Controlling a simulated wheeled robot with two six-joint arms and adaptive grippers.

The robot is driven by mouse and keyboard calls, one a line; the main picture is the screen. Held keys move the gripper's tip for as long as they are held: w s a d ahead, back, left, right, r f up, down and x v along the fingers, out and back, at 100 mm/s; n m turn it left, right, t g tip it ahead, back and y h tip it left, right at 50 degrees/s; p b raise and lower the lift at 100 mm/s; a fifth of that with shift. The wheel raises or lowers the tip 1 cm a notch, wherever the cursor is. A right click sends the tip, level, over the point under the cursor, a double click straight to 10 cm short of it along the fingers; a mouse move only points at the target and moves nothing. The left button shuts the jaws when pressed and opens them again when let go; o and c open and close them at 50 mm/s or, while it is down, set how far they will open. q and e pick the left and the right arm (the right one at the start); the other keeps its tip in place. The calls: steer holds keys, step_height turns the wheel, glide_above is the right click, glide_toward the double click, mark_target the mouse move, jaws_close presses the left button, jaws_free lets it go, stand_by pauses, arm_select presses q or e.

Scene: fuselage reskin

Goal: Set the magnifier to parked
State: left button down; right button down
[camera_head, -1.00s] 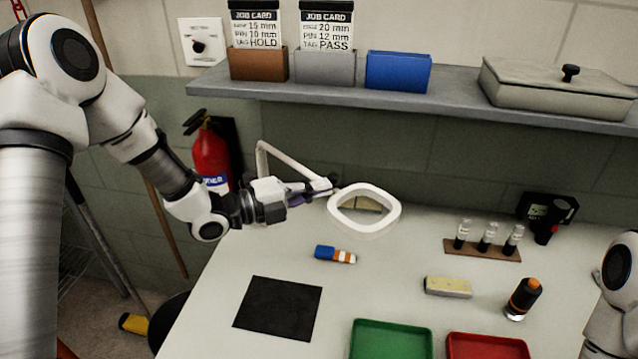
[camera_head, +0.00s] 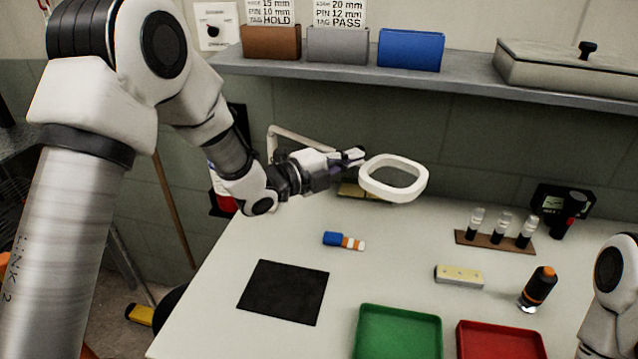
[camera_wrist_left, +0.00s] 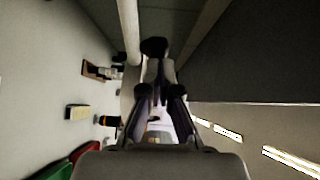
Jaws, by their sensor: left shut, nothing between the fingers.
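The magnifier (camera_head: 394,197) has a white, rounded square ring head on a thin jointed arm (camera_head: 300,137). Its head hangs above the back of the workbench. My left gripper (camera_head: 358,154) is shut and empty, just left of the magnifier head and in front of its arm; I cannot tell whether they touch. In the left wrist view the dark fingers (camera_wrist_left: 158,105) point toward a pale pole-like part and a dark knob (camera_wrist_left: 154,47). Part of the magnifier arm is hidden behind my gripper. Only a link of my right arm shows at the right edge, without its gripper.
A shelf (camera_head: 470,84) with bins runs above the bench (camera_head: 215,300). On the bench are a black mat (camera_head: 283,292), a blue-orange marker-like item (camera_head: 343,241), green (camera_head: 398,332) and red (camera_head: 500,342) trays, a vial rack (camera_head: 495,241) and an orange-capped bottle (camera_head: 537,289).

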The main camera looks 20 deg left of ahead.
arm_select(q)
steer(key=w+d+n+t+y+b, duration=0.2)
steer(key=w+y, duration=0.1)
steer(key=w, duration=0.5)
steer(key=shift+w+d+r+n, duration=0.15)
steer(key=shift+w+d+n, duration=0.15)
steer(key=shift+w, duration=0.1)
